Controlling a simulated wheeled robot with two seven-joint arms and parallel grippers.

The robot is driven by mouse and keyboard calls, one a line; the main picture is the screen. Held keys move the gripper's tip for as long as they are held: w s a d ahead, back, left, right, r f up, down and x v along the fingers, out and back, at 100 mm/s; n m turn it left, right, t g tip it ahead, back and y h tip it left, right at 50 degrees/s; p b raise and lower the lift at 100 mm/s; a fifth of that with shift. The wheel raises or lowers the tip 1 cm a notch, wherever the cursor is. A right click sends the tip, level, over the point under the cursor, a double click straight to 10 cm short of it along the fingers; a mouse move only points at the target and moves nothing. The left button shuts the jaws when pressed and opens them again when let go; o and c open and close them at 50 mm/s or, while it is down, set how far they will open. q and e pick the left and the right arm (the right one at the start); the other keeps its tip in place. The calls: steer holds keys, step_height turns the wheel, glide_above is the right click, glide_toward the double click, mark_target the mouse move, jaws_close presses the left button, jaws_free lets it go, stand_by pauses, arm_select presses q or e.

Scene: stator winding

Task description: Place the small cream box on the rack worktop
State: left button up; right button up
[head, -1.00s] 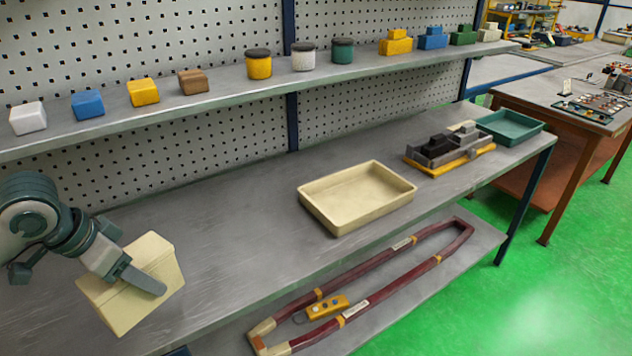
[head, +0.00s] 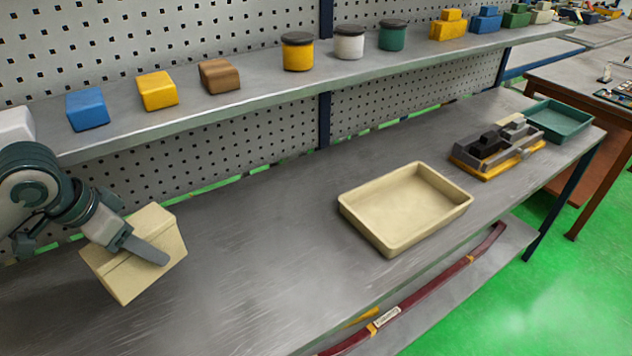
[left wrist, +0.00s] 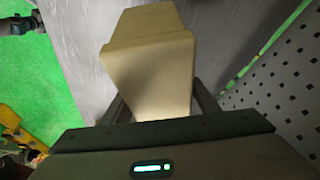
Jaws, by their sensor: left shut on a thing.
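The small cream box (head: 140,270) is at the left of the head view, tilted, in my left gripper (head: 150,252). The gripper is shut on it, with one finger showing across its near side. The box also shows in the left wrist view (left wrist: 150,70), between the two fingers. It is over the left part of the grey rack worktop (head: 270,255); I cannot tell for sure whether its lower edge touches.
A cream tray (head: 405,215) stands mid-worktop, with a fixture on a yellow base (head: 497,150) and a green tray (head: 557,120) beyond. An upper shelf (head: 270,95) holds blocks and jars. The worktop between box and cream tray is clear.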

mark_target(154, 265)
arm_select(q)
steer(key=shift+w, duration=0.1)
steer(key=shift+r, duration=0.1)
stand_by(0.5)
step_height(154, 265, down, 5)
steer(key=shift+f, duration=0.7)
arm_select(e)
steer(key=shift+s+d+f, duration=0.1)
steer(key=shift+s+d, duration=0.1)
steer(key=shift+s, duration=0.4)
arm_select(q)
steer(key=shift+f, duration=0.1)
